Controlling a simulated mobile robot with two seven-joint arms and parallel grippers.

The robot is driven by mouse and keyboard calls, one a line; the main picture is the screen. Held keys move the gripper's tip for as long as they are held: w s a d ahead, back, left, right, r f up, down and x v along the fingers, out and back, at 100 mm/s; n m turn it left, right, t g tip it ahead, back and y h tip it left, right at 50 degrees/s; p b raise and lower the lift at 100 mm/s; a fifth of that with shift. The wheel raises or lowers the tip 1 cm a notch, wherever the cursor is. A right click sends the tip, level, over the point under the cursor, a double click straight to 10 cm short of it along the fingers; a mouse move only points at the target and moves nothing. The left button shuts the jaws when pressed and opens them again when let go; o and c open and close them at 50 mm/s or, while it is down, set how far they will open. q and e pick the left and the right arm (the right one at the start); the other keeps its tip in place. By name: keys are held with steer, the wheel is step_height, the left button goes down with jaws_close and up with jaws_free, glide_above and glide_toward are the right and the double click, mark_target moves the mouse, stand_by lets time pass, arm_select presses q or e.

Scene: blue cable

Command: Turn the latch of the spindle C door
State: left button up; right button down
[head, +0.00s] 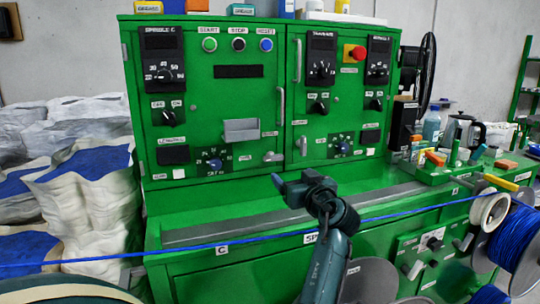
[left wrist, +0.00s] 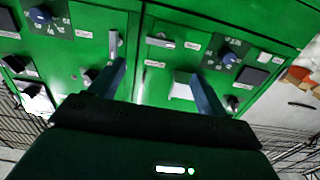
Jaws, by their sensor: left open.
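The spindle C door (head: 205,105) is the left green door of the cabinet, and looks closed. Its latch (head: 272,157), a small grey lever, sits near the door's lower right corner, lying about level. In the left wrist view, which looks upside down, the latch (left wrist: 160,42) shows beyond and between the fingertips. My left gripper (head: 292,184) is open and empty, in front of and below the latch in the head view. In the left wrist view its two fingers (left wrist: 158,70) point toward the doors, apart from the latch. My right gripper is not in view.
A blue cable (head: 130,256) runs across in front of the cabinet. A vertical handle (head: 303,145) on the right door is close to the latch. A grey box (head: 241,130) juts from the spindle C door. Sacks (head: 85,170) stand at left, a cable spool (head: 510,236) at right.

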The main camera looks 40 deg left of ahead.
mark_target(275, 158)
arm_select(q)
steer(key=p+x, duration=0.1)
steer(key=x, duration=0.5)
steer(key=p+x, duration=0.1)
steer(key=x, duration=0.6)
steer(key=shift+a+r+p, duration=0.2)
steer(key=shift+p, duration=0.15)
steer(key=shift+c, duration=0.5)
steer(key=c, duration=0.9)
